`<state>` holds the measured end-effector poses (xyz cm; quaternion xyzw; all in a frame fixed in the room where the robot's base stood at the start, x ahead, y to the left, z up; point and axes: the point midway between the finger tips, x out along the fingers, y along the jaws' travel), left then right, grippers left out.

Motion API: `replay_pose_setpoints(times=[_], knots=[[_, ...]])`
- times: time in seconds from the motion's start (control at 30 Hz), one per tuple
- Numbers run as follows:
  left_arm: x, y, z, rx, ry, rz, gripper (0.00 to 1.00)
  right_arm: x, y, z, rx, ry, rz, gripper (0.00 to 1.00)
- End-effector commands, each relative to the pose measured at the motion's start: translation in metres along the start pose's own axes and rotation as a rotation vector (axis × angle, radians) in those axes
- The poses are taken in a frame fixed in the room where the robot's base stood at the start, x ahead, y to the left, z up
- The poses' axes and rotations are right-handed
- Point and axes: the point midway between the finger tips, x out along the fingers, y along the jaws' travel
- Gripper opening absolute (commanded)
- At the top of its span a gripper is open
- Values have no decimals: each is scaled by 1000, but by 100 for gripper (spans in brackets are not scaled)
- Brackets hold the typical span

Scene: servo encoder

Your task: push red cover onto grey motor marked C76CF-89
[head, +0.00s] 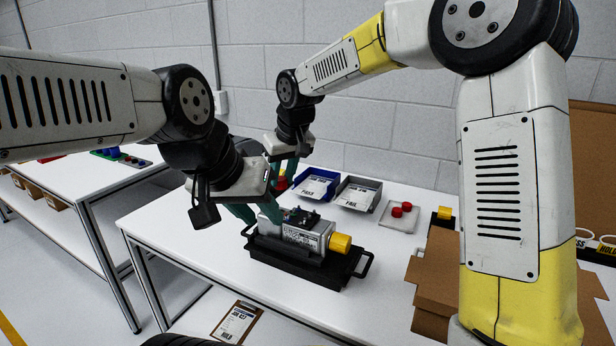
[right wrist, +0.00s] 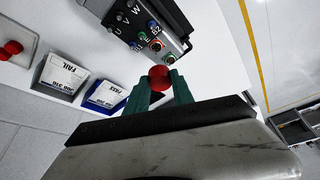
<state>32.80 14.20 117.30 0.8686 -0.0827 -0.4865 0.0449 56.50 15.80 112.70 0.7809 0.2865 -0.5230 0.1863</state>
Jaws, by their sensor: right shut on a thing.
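The grey motor (head: 310,240) lies in a black holder (head: 290,268) on the white table, its yellow end (head: 340,243) to the right. Its label is too small to read. In the right wrist view the motor (right wrist: 125,22) shows a connector panel with several round sockets and letters. My right gripper (right wrist: 160,88) is shut on the red cover (right wrist: 159,77), close to the lowest socket; I cannot tell whether they touch. In the head view the cover (head: 282,183) shows behind the motor. My left gripper (head: 256,212) has its green fingers apart at the motor's left end; its grip is unclear.
A blue PASS bin (head: 316,186) and a grey FAIL bin (head: 357,194) stand behind the motor. A pale tray (head: 397,222) holds red caps (head: 402,208). A cardboard box (head: 432,280) lies at right. A second table stands at left.

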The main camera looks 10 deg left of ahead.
Motion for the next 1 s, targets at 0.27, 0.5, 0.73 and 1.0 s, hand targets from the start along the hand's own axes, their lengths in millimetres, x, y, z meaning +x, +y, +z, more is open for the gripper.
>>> replay_pose_setpoints(times=[0.27, 0.5, 0.73, 1.0], knots=[[0, 0, 0, 0, 0, 0, 36, 14, -1, 6, -2, -3, -1, 0], [0, 0, 0, 0, 0, 0, 36, 31, -1, 14, -1, -3, -1, 0], [0, 0, 0, 0, 0, 0, 36, 48, -1, 20, -2, -3, -1, 0], [0, 0, 0, 0, 0, 0, 36, 60, -1, 25, -1, -1, -1, 0]])
